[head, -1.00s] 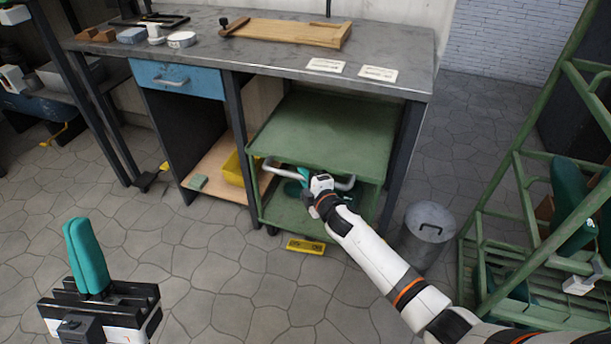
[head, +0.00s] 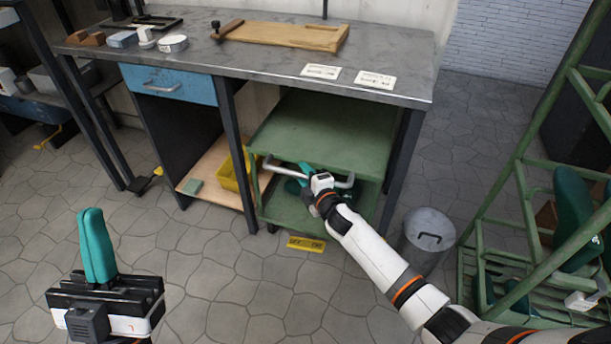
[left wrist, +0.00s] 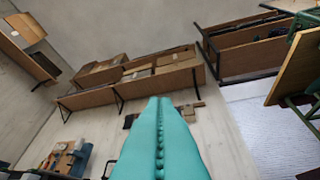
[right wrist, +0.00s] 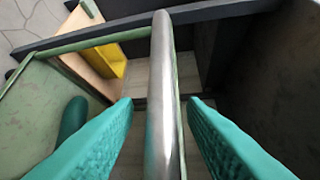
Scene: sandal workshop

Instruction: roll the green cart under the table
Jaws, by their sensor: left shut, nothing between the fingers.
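The green cart (head: 320,138) stands under the grey-topped table (head: 260,58), in its right bay, with its front part showing. Its metal handle bar (head: 286,172) faces me; the bar also crosses the right wrist view (right wrist: 162,90). My right gripper (head: 306,172) is at the handle. In the right wrist view its teal fingers (right wrist: 160,100) stand apart on either side of the bar, with visible gaps. My left gripper (head: 92,212) is shut and empty, raised over the floor at the lower left; its closed fingers also show in the left wrist view (left wrist: 160,100).
Dark table legs (head: 402,165) flank the cart's bay. A yellow bin (head: 228,177) sits on a low wooden shelf left of it. A grey lidded can (head: 428,235) and a green rack (head: 530,220) stand at the right.

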